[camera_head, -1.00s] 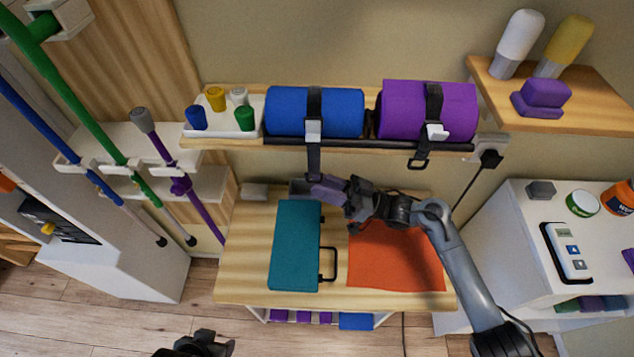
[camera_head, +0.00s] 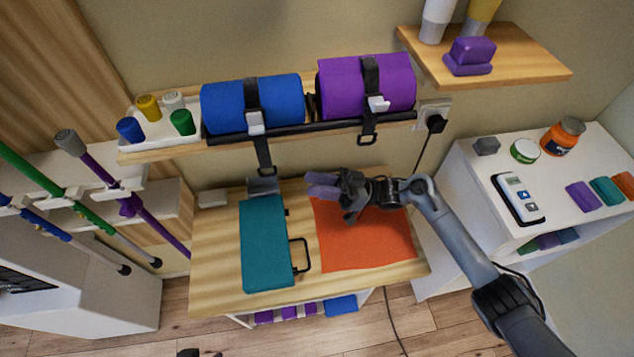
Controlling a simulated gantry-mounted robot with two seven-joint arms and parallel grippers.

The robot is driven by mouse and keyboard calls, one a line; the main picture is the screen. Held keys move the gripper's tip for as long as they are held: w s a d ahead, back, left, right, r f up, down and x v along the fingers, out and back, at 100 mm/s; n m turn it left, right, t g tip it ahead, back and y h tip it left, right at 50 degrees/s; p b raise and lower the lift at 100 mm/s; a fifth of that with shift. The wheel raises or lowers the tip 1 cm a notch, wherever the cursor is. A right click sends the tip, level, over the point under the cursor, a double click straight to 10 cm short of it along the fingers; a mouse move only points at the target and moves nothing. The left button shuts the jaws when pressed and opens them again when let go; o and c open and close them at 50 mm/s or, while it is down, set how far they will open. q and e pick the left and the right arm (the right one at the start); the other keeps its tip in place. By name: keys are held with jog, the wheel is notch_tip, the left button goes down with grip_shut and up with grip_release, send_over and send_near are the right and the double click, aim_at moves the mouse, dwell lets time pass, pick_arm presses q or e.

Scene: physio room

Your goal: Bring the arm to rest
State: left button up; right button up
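My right gripper (camera_head: 324,185) is over the back of the table, above the upper left part of the orange-red mat (camera_head: 370,245). Its dark body points left, with muted purple pieces at its tip. I cannot tell whether these are its fingers or something between them. It is clear of the teal case (camera_head: 264,245), which lies to the left with its black handle facing right. Only a small dark bit of my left gripper (camera_head: 195,353) shows at the bottom edge.
Strapped blue (camera_head: 278,104) and purple (camera_head: 345,88) rolls lie on the wall shelf behind the table (camera_head: 215,265). One strap hangs down to a grey piece (camera_head: 262,186). A white cart (camera_head: 460,175) stands right, poles left. A purple block (camera_head: 470,55) sits on the upper shelf.

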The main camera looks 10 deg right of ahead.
jog(key=shift+a+f, duration=0.1)
dwell(0.6)
